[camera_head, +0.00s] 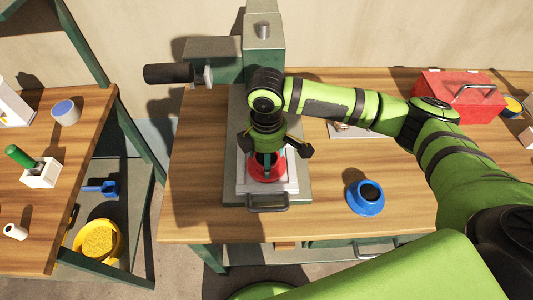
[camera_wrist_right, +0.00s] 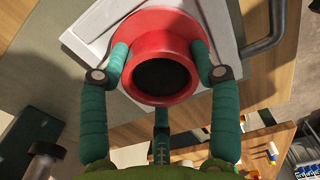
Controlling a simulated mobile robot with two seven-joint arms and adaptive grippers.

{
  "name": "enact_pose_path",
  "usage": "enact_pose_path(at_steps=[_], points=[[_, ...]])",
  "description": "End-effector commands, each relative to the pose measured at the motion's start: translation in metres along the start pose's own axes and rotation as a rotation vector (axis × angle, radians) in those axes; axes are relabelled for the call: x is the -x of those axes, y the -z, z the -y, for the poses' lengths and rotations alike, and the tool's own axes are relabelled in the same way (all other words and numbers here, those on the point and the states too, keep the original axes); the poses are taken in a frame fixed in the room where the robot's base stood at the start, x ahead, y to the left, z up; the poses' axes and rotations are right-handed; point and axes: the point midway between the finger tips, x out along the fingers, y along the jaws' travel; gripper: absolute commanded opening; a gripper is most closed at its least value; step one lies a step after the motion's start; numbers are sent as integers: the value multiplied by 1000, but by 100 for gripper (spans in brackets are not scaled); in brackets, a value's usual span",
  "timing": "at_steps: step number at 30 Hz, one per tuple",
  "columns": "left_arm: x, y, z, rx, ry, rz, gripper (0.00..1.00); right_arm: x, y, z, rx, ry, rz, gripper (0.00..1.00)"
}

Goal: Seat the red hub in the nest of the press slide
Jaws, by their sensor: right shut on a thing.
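The red hub (camera_head: 267,174) is a flanged ring with a dark bore. It is over the pale plate of the press slide (camera_head: 287,186), in front of the press column. My right gripper (camera_head: 268,158) points down at it from above, with its fingers around the hub's neck. In the right wrist view the teal fingers close around the red hub (camera_wrist_right: 134,75), and the pale slide plate (camera_wrist_right: 95,22) shows beyond it. The nest is hidden under the hub, so I cannot tell whether the hub is seated. My left gripper is in neither view.
The grey-green press (camera_head: 263,55) stands behind, with a black-handled arm (camera_head: 168,73) at left. The slide's handle (camera_head: 268,205) faces front. A blue hub (camera_head: 366,199) stands on the table at right. A red toolbox (camera_head: 458,95) is at back right. The table's front left is clear.

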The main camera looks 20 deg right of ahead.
Motion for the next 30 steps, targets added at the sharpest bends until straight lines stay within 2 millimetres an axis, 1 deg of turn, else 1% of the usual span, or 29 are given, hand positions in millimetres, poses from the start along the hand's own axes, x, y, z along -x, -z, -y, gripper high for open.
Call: enact_pose_path(at_steps=[5,9,10,11,23,26,29,30], points=[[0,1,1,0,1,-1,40,2,1,-1,1,-3,-4,4],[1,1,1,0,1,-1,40,-1,1,-1,1,-2,-4,4],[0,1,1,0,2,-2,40,-2,0,0,1,0,-1,75],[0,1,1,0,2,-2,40,-2,0,0,1,0,-1,87],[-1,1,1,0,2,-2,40,0,0,0,1,-2,-1,87],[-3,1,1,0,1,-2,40,9,1,-1,2,-4,-4,87],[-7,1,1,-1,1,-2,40,26,1,-1,2,-6,-4,87],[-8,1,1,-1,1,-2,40,34,1,-1,2,-6,-5,87]])
